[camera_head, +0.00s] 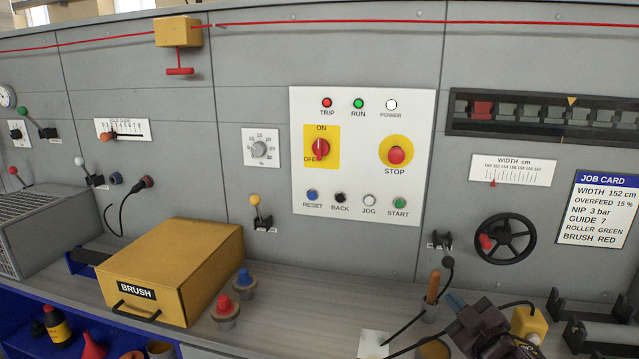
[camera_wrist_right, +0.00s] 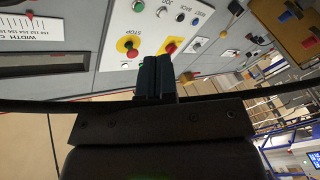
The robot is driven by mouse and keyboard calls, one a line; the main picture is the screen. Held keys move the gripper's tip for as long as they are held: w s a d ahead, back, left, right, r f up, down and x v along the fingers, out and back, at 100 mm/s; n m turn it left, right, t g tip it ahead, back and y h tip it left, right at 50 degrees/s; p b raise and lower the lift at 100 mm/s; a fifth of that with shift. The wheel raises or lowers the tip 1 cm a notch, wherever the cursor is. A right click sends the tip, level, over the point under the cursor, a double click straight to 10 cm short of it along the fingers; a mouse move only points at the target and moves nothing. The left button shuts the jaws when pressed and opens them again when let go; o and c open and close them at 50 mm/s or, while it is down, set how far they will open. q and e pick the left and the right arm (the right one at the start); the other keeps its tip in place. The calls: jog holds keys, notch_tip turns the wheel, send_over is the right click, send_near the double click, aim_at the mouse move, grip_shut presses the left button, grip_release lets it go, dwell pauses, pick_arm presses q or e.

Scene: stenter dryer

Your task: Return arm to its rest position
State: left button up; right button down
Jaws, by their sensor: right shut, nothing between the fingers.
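My right gripper (camera_head: 457,303) is low at the right of the head view, above the front of the worktop, with its dark fingers pointing up and left. In the right wrist view its two fingers (camera_wrist_right: 154,76) are pressed together with nothing between them. Beyond the fingertips that view shows the white control panel (camera_wrist_right: 150,30), tilted, with the gripper apart from it. My left gripper and arm are not in the head view.
The worktop (camera_head: 320,290) holds a yellow BRUSH box (camera_head: 185,265), a red-topped piece (camera_head: 225,308) and a blue-topped piece (camera_head: 244,281). A wooden-handled tool (camera_head: 432,287) stands close to my right gripper. A black handwheel (camera_head: 505,239) sticks out of the wall above it.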

jog(key=s+d+f+m+g+h, duration=0.1)
jog(key=s+f+m+g+h, duration=0.4)
jog(key=s+f, duration=2)
jog(key=s+m+g, duration=0.1)
jog(key=s+m, duration=0.2)
jog(key=m, duration=0.2)
jog(key=shift+s+f+g, duration=0.3)
jog(key=shift+d, duration=0.1)
